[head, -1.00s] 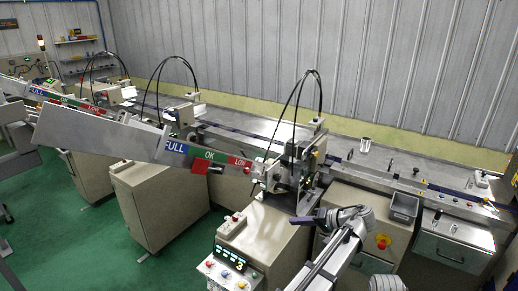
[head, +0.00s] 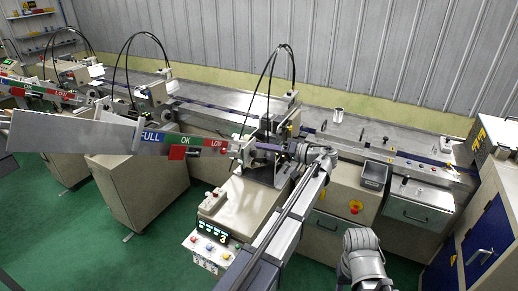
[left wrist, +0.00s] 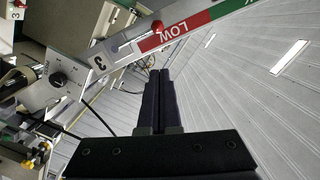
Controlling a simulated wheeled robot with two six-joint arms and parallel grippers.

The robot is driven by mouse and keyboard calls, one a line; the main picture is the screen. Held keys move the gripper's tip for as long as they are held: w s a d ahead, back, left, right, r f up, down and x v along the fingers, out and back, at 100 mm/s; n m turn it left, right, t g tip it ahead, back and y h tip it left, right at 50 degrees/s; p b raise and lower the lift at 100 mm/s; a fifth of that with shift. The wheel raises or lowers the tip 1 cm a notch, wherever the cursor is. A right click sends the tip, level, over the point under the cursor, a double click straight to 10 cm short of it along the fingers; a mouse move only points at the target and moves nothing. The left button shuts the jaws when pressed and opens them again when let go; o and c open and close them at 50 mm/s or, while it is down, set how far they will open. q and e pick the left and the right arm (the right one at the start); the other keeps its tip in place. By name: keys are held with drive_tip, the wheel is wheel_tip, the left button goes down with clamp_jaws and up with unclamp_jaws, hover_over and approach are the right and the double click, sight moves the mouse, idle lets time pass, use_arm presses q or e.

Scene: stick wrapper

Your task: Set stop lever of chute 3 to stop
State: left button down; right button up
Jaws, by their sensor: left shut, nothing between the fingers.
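Chute 3 (head: 105,132) is a long grey chute with a FULL, OK, LOW strip in the head view. A red-knobbed lever (left wrist: 157,27) stands by a slot in that plate, at the LOW end. My left gripper (head: 259,147) is shut and empty, level with the chute's right end near the wrapping machine. In the left wrist view its dark fingertips (left wrist: 159,73) are below the red knob and appear apart from it. My right gripper is not in view.
The machine's cabinet (head: 255,200) carries a button panel (head: 209,248) in front. Black hoses (head: 270,75) arch above the machine. A conveyor table (head: 400,158) runs right, with a grey bin (head: 374,175) below it. A blue-doored cabinet (head: 488,240) stands far right. Green floor is open at front left.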

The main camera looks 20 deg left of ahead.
use_arm(q)
drive_tip(key=s+a+f+b, duration=0.2)
drive_tip(key=a, duration=0.8)
drive_tip(key=shift+s+f, duration=0.2)
